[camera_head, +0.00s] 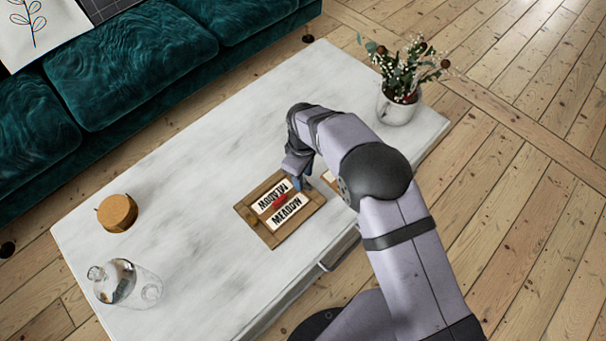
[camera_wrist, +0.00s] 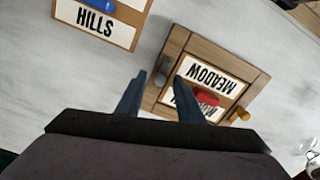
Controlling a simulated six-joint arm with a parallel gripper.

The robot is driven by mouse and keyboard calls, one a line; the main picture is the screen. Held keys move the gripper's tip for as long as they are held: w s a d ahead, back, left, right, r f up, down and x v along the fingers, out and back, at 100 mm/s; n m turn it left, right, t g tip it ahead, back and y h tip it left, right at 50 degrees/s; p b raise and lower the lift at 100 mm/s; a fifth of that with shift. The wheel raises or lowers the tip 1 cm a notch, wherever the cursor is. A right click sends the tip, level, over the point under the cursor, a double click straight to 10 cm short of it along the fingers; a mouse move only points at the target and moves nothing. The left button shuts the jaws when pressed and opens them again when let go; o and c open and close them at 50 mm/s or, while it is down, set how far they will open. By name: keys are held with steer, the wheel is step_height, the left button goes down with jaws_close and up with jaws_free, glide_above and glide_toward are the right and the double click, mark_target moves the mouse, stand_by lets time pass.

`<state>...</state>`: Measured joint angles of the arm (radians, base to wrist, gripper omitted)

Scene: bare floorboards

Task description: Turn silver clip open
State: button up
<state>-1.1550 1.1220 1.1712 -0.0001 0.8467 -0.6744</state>
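A wooden frame (camera_wrist: 257,84) lies on the white tabletop, holding two cream MEADOW labels and a red piece (camera_wrist: 207,99) in the middle. It also shows in the head view (camera_head: 312,208). A silver-grey clip (camera_wrist: 162,72) sits at the left edge of the frame in the wrist view. A brass clip (camera_wrist: 240,113) sits on the opposite edge. My gripper (camera_wrist: 159,82) is open, its two blue-grey fingers apart, with the silver clip showing between the tips. I cannot tell whether they touch it. In the head view my gripper (camera_head: 302,182) is over the frame's edge and hides the silver clip.
A second wooden frame with a HILLS label (camera_wrist: 95,20) and a blue piece lies beside the first.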

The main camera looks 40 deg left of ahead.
steer(key=shift+r, duration=3.7)
steer(key=shift+m, duration=0.3)
